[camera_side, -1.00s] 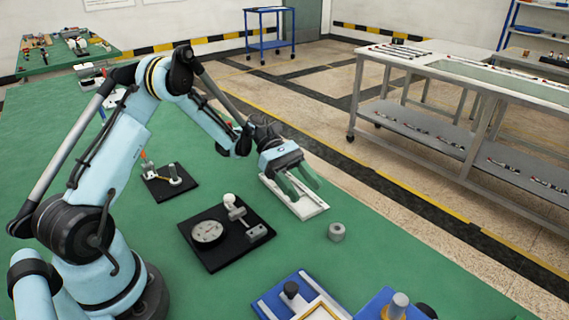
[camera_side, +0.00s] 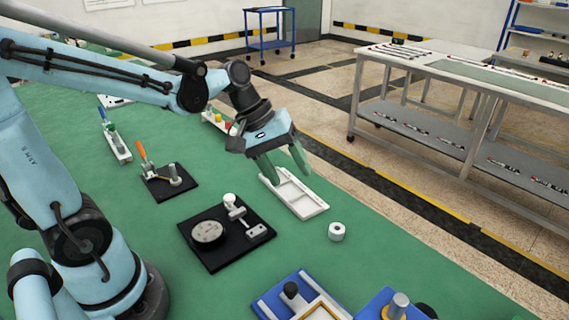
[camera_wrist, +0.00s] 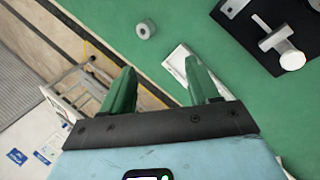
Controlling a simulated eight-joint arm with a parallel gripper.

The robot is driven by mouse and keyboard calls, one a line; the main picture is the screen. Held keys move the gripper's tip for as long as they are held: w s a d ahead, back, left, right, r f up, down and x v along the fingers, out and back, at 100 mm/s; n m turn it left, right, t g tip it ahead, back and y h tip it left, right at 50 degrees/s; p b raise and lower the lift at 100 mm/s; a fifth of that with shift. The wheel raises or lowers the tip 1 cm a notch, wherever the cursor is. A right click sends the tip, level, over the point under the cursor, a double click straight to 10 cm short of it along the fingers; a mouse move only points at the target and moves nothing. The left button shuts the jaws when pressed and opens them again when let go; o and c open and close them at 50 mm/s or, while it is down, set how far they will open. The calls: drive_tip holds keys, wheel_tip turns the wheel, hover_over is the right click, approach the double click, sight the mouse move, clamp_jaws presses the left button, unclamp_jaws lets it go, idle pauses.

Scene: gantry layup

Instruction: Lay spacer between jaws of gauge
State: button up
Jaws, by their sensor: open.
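The spacer (camera_side: 337,232) is a small pale ring with a hole, standing alone on the green bench top. In the wrist view the spacer (camera_wrist: 146,29) is at the top, beyond my fingertips. The gauge (camera_side: 211,255) is a black plate bearing a round dial, a white knob and small metal blocks, left of the spacer. Part of the gauge (camera_wrist: 296,15) shows at the wrist view's top right. My gripper (camera_side: 285,170) is open with nothing between its green fingers, above the white tray. The fingers also show in the wrist view (camera_wrist: 161,68).
A white tray (camera_side: 318,210) lies behind the spacer. A black fixture with an orange-handled lever (camera_side: 160,190) is farther left. A blue fixture (camera_side: 267,304) and another blue one (camera_side: 372,306) stand in front. Bare green bench surrounds the spacer.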

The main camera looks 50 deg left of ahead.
drive_tip(key=s+a+m+t+y, duration=0.2)
drive_tip(key=s+m+t+y, duration=0.1)
drive_tip(key=s+m, duration=0.3)
drive_tip(key=shift+r+m+y, duration=0.35)
drive_tip(key=shift+m+y, duration=0.15)
drive_tip(key=shift+m, duration=0.4)
drive_tip(key=shift+o, duration=0.6)
drive_tip(key=shift+a+m+t, duration=0.1)
drive_tip(key=shift+m+t, duration=0.2)
